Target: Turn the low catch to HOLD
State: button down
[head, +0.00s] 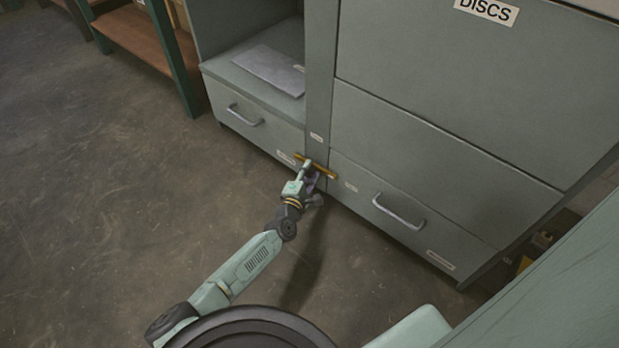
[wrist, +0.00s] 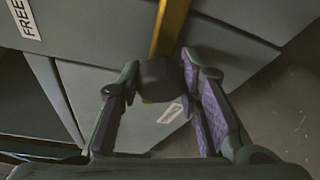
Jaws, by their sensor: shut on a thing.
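The low catch has an orange-yellow bar (head: 325,172) on the cabinet's front, at the foot of the upright between two drawers. The bar lies crosswise, sloping slightly down to the right in the head view. In the wrist view the bar (wrist: 169,28) runs up from a dark round knob (wrist: 160,75). My gripper (head: 309,178) is at the catch; its fingers (wrist: 158,80) are shut on the knob, one each side. A label reading FREE (wrist: 24,17) is at the wrist view's upper left. Small labels around the catch are too small to read.
A drawer with a handle (head: 246,116) is left of the catch, and one with a handle (head: 398,212) is right. An open bay above the left drawer holds a flat grey sheet (head: 270,70). A shelf rack (head: 145,45) stands at upper left. The floor at left is clear.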

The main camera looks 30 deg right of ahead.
jog(key=shift+m+t, duration=0.3)
jog(key=shift+m, duration=0.3)
jog(key=shift+b, duration=0.3)
jog(key=c, duration=1.1)
grip_release()
